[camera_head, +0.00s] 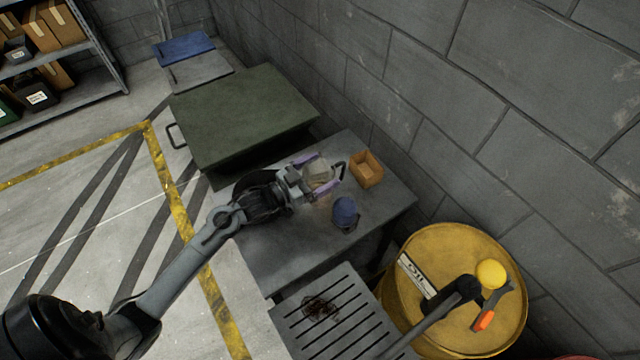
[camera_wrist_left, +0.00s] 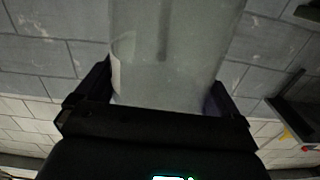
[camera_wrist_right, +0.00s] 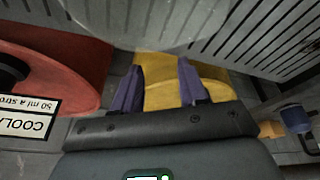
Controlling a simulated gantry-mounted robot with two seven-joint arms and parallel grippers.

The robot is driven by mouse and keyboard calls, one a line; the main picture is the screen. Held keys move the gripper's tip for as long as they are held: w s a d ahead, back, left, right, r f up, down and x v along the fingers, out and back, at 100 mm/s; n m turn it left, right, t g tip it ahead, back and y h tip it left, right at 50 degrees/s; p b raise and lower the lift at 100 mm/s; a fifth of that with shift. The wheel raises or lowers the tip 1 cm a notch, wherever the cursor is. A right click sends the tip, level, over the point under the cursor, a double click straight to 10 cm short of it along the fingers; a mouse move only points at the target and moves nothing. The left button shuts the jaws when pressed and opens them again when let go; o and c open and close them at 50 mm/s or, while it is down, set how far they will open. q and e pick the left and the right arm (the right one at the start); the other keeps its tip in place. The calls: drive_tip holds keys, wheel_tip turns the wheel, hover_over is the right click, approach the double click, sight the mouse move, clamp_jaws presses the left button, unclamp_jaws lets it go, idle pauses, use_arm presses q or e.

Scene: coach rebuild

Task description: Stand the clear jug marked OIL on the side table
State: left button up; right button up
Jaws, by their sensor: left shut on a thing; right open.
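The clear jug (camera_head: 319,172) is between the fingers of my left gripper (camera_head: 320,176), over the grey side table (camera_head: 290,250). A black handle shows on its far right side. In the left wrist view the clear jug (camera_wrist_left: 165,60) fills the space between the fingers (camera_wrist_left: 160,98), with a pale label edge at its left; I cannot read any marking. I cannot tell whether its base touches the table. My right gripper (camera_wrist_right: 160,82) is open and empty, with the yellow drum (camera_wrist_right: 170,95) beyond its fingers.
A green cabinet (camera_head: 245,110) is behind, a slotted grate (camera_head: 335,315) in front. The yellow drum (camera_head: 470,245) has an OIL label. A red drum (camera_wrist_right: 60,70) carries a COOLANT label.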

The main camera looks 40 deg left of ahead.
sight(331, 175)
use_arm(q)
drive_tip(key=shift+f+b, duration=0.5)
drive_tip(key=shift+f, duration=1.7)
drive_tip(key=o, duration=1.3)
